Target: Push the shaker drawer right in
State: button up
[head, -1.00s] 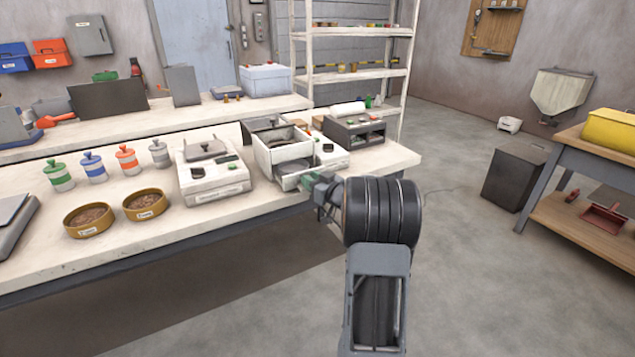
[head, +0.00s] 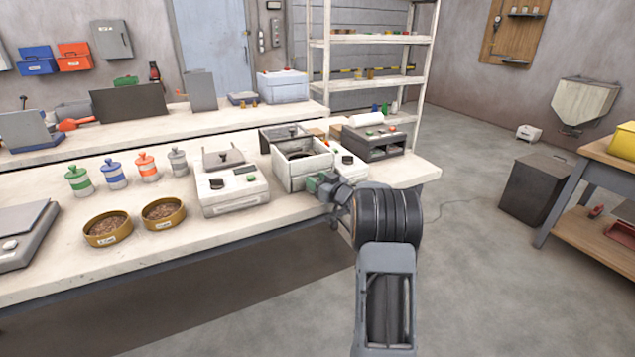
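The shaker (head: 303,166) is a white box with an open top and a dark inside, standing on the front bench. Its raised grey lid is at the back. The drawer is at the shaker's lower front. It no longer stands out clearly from the body, and I cannot tell if a small gap is left. My gripper (head: 318,184), with greenish fingers, is at the shaker's lower front right, against or very close to the drawer front. My own wrist partly hides it, so its finger opening and any contact are unclear.
A white device (head: 229,188) stands just left of the shaker, and a dark-grey unit (head: 376,141) behind right. Two brown bowls (head: 107,228) and several colored-lidded jars (head: 113,174) are farther left.

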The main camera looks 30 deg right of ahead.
jog(key=shift+o, duration=0.4)
jog(key=shift+s+d+f, duration=0.1)
jog(key=shift+d, duration=0.05)
jog(key=shift+s, duration=0.2)
jog(key=v, duration=1.3)
jog(key=shift+s, duration=0.2)
